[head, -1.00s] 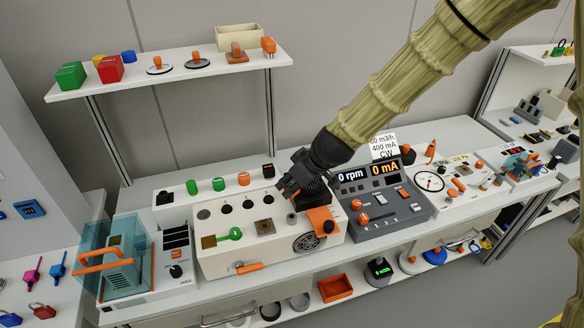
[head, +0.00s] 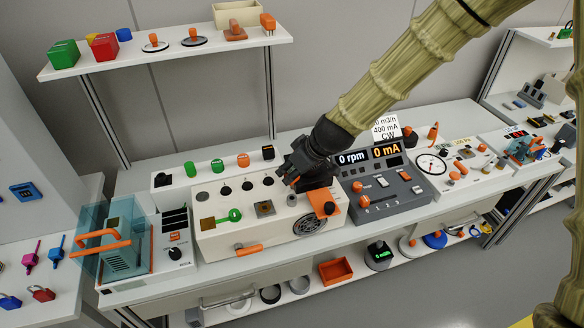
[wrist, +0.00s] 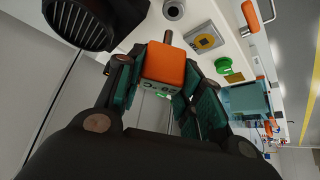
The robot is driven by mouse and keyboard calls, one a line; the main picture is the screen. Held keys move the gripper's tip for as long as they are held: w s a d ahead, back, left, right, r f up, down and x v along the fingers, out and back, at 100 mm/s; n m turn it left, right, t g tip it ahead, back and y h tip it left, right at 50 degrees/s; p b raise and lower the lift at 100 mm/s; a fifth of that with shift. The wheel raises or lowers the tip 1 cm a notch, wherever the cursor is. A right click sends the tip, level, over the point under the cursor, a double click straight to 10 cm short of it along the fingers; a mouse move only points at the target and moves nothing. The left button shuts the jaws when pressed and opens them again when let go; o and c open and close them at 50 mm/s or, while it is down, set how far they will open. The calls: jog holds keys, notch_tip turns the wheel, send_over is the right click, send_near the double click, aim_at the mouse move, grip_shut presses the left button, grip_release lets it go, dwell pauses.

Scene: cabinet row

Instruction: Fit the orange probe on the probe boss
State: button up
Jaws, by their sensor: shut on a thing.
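The orange probe (wrist: 165,63) is a block with a dark-lettered face and a thin grey pin at its far end. It sits between the green-padded fingers of my gripper (wrist: 160,85), which is shut on it. In the head view my gripper (head: 289,174) hangs over the white panel unit and hides the probe. A short grey round boss (head: 292,200) stands on the panel just below my gripper. It also shows in the wrist view (wrist: 173,9) as a ring with a dark centre, past the pin. The pin looks apart from it; the exact gap cannot be told.
A black ribbed housing (wrist: 82,22) is close beside the gripper in the wrist view. On the panel (head: 215,242) are a square metal plate (head: 264,208), a green key (head: 230,216) and an orange flap (head: 324,203). A dark grey console (head: 385,195) stands to the right.

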aim_at(292, 188)
jog(key=shift+f+b, duration=0.75)
jog(key=shift+f, duration=0.65)
jog(key=shift+f+b, duration=1.15)
jog(key=shift+f, duration=0.95)
dwell(1.2)
jog(key=o, duration=1.1)
jog(key=shift+r, duration=0.1)
jog(key=shift+v, duration=5.95)
jog(key=shift+s, duration=0.1)
